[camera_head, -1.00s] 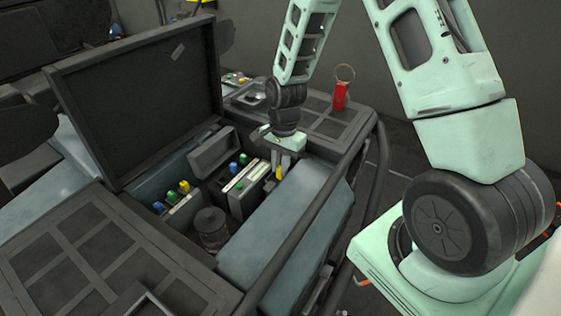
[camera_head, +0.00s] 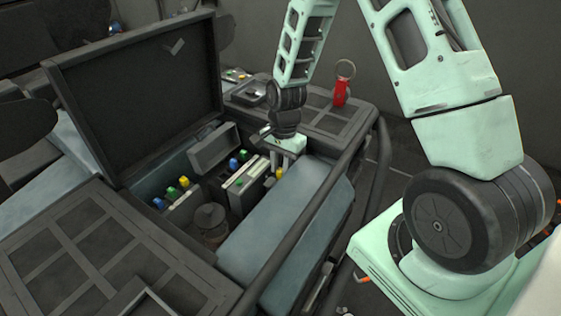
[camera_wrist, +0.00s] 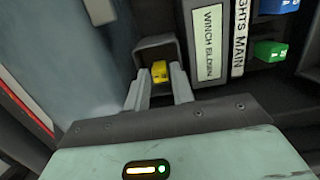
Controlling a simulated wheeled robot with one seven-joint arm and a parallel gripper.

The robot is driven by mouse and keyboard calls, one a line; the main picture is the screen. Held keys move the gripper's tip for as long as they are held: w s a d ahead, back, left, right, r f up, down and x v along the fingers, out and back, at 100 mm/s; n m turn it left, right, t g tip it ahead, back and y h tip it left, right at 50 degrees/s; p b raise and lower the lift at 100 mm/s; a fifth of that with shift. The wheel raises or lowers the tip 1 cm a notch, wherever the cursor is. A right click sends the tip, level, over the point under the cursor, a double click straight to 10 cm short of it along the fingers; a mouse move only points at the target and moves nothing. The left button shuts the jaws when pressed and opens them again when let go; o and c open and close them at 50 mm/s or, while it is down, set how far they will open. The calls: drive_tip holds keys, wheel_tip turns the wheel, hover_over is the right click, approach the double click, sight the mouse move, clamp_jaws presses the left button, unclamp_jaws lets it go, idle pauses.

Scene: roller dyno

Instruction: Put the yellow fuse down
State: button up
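The yellow fuse (camera_wrist: 159,72) sits at the mouth of a small dark grey holder (camera_wrist: 155,48) in the wrist view. My gripper (camera_wrist: 158,82) is above it, with one finger on each side of the fuse. A narrow gap seems to show between fuse and fingers, so the gripper looks slightly open. In the head view, the yellow fuse (camera_head: 279,173) shows just below my gripper (camera_head: 284,160), inside the open case (camera_head: 130,110). The fuse's lower part is hidden.
Labelled modules (camera_wrist: 208,40) with a green fuse (camera_wrist: 270,51) and a blue fuse stand close to the right in the wrist view. A blue-grey padded block (camera_head: 290,220) lies beside the compartment. A red tag (camera_head: 341,92) stands on the far panel.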

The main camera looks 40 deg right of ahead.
wheel_tip(320, 180, up, 13)
drive_tip(key=d+b, duration=0.1)
drive_tip(key=s+a+r+n, duration=0.2)
drive_tip(key=s+a+n, duration=0.2)
drive_tip(key=a, duration=0.2)
drive_tip(key=s+a+r+n, duration=0.2)
drive_tip(key=s+a+n, duration=0.1)
drive_tip(key=a+n, duration=0.3)
drive_tip(key=s+a+n, duration=0.4)
drive_tip(key=s+n, duration=0.1)
drive_tip(key=s, duration=0.3)
drive_tip(key=s+a+n, duration=0.4)
drive_tip(key=s+n, duration=0.2)
drive_tip(key=s, duration=0.2)
drive_tip(key=shift+r+t+h, duration=0.3)
drive_tip(key=shift+r, duration=0.05)
drive_tip(key=shift+w+r, duration=0.1)
drive_tip(key=shift+r, duration=0.45)
